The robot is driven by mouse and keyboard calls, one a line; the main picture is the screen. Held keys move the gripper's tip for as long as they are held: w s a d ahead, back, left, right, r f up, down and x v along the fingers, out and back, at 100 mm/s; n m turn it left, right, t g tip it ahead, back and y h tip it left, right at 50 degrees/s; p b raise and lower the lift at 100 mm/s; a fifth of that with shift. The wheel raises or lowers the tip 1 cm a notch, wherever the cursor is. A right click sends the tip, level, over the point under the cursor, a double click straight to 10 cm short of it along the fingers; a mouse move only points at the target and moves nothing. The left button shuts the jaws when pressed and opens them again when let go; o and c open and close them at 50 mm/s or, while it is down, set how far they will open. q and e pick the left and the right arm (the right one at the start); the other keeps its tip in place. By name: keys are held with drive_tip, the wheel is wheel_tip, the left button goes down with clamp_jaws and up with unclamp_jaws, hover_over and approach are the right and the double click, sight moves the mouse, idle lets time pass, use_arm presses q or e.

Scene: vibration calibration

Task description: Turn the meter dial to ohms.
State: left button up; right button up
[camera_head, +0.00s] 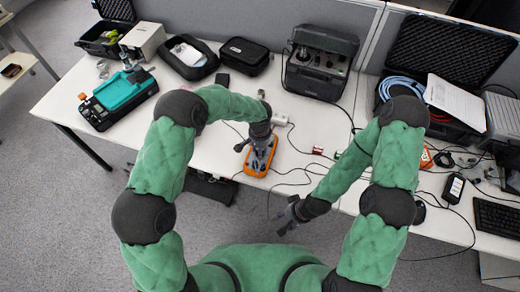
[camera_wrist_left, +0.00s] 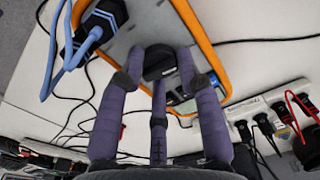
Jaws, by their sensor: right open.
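The meter (camera_head: 247,165) lies on the white table with an orange rim; its grey face and orange rim (camera_wrist_left: 212,58) fill the top of the left wrist view. Its black dial knob (camera_wrist_left: 159,62) sits between the fingertips of my left gripper (camera_wrist_left: 160,68). The fingers stand on both sides of the knob; I cannot tell whether they press on it. In the head view my left gripper (camera_head: 259,158) covers much of the meter. The dial's markings are hidden or too small to read. My right gripper (camera_head: 287,214) is open and empty in front of the table edge.
A blue-cabled plug (camera_wrist_left: 97,25) sits at the meter's edge. A white power strip (camera_wrist_left: 265,110) is close by. Thin black cables (camera_head: 300,172) cross the table. A teal device (camera_head: 122,92) and black cases (camera_head: 245,55) stand left and behind; an open case (camera_head: 320,62) stands behind.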

use_arm(q)
drive_tip(key=shift+m, duration=0.4)
drive_tip(key=m+p, duration=0.1)
drive_tip(key=m, duration=0.2)
drive_tip(key=shift+r, duration=0.1)
drive_tip(key=shift+d+m+p, duration=0.1)
drive_tip(key=shift+m+p, duration=0.25)
drive_tip(key=shift+m, duration=1.65)
drive_tip(key=o, duration=1.1)
wheel_tip(320, 180, up, 12)
drive_tip(key=shift+f, duration=0.1)
